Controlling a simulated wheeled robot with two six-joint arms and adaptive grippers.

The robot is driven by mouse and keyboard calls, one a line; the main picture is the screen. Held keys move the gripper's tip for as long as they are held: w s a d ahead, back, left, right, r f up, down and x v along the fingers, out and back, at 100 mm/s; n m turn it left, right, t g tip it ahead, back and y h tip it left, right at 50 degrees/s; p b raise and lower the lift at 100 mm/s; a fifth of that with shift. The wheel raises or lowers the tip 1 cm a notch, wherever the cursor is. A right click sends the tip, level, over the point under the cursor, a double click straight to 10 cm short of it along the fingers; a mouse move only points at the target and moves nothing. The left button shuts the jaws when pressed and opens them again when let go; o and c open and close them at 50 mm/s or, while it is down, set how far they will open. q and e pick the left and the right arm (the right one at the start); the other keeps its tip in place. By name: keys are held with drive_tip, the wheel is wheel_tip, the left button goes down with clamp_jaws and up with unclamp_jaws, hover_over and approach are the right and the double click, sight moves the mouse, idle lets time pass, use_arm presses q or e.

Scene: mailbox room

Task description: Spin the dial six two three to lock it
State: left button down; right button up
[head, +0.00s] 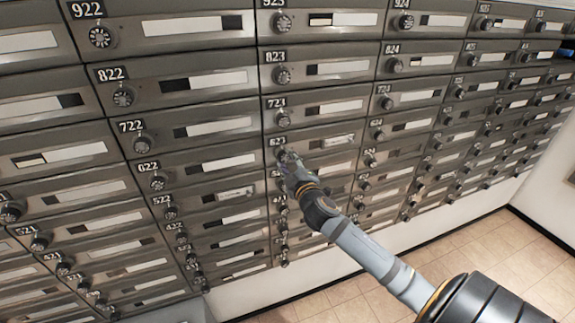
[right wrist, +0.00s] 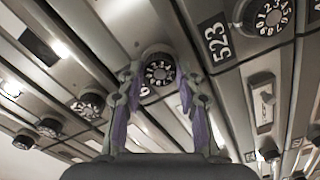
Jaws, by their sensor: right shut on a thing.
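The mailbox marked 623 (head: 312,144) is in the middle of the head view, below box 723. Its dial is mostly hidden there by my right gripper (head: 288,162), which reaches up from the lower right. In the right wrist view a round black dial with white digits (right wrist: 159,72) sits between the two fingers of my right gripper (right wrist: 157,80). The fingers are shut on this dial, one on each side. The dial's setting is too small to read surely. My left gripper is not in view.
Rows of grey mailboxes with dials and slots fill the wall. The dial of box 723 (head: 280,118) is just above. The tiled floor (head: 480,255) at right is clear.

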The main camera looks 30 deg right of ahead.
drive_tip(key=m+b, duration=0.1)
drive_tip(key=m, duration=0.3)
drive_tip(key=shift+f+m, duration=0.1)
drive_tip(key=shift+m, duration=0.2)
drive_tip(key=shift+m+b, duration=0.5)
drive_tip(key=shift+m, duration=1.8)
drive_tip(key=o, duration=1.2)
drive_tip(key=shift+c, duration=0.2)
drive_tip(key=shift+s, duration=0.1)
drive_tip(key=v, duration=0.7)
drive_tip(key=shift+s, duration=0.15)
